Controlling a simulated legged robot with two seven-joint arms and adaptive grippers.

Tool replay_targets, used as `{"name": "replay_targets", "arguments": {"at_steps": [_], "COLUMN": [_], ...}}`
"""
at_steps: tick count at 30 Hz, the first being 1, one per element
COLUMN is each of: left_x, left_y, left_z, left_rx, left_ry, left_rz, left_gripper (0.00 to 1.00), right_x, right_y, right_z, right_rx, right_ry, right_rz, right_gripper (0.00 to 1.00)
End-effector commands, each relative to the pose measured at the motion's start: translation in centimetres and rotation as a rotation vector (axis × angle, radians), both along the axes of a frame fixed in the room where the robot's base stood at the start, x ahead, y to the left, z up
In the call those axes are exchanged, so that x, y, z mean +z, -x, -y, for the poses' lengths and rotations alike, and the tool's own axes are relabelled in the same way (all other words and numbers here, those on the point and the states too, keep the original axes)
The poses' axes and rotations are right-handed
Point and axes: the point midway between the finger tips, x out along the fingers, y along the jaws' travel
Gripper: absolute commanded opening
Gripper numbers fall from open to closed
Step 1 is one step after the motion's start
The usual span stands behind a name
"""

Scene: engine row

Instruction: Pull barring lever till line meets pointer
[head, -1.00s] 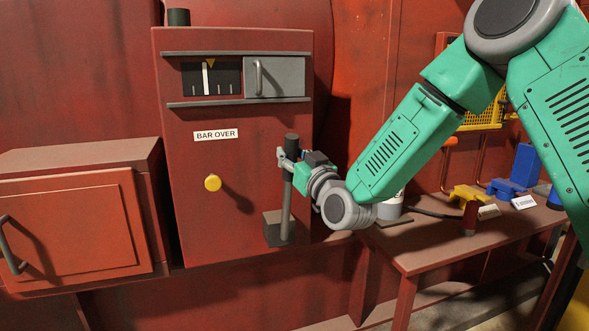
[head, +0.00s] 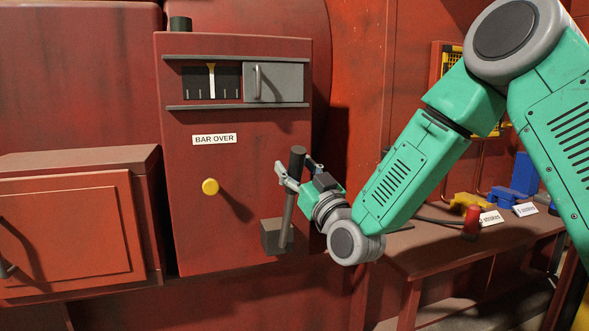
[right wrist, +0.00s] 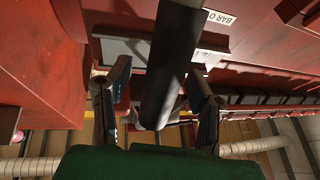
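The barring lever (head: 287,222) is a grey bar with a dark grip at the top. It leans right from its base block (head: 271,237) on the red BAR OVER cabinet (head: 191,235). My right gripper (head: 298,165) is open around the upper lever, with a finger on each side. The right wrist view shows the lever (right wrist: 168,75) between the spread fingers; slight contact cannot be ruled out. My left gripper is not in view.
A yellow knob (head: 210,187) sticks out of the cabinet, left of the lever. A grey sliding cover (head: 275,84) sits beside the gauge. A red box with a handled door (head: 70,230) stands at left. The bench (head: 440,255) at right holds blue, yellow and red items and labels.

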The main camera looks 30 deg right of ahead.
Motion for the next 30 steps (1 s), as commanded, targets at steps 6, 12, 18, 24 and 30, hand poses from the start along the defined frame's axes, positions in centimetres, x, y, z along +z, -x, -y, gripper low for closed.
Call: {"name": "replay_targets", "arguments": {"at_steps": [6,12,18,24,30], "left_x": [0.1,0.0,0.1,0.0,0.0], "left_y": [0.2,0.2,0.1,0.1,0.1], "left_z": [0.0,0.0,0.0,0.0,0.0], "left_rx": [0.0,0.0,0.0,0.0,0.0], "left_ry": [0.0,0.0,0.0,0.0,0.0], "left_rz": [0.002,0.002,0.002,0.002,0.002], "left_gripper": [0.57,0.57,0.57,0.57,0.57], "right_x": [0.0,-1.2,-3.0,-4.4,-4.9], "right_y": [0.2,2.7,6.7,9.7,10.9], "right_z": [0.0,0.0,-0.1,-0.1,-0.1], "right_rx": [0.001,0.0,0.001,0.0,-0.001], "right_ry": [0.0,-0.001,-0.003,-0.001,-0.001], "right_rz": [0.001,-0.003,-0.004,-0.003,-0.001], "right_gripper": [0.48,0.48,0.48,0.48,0.48]}}
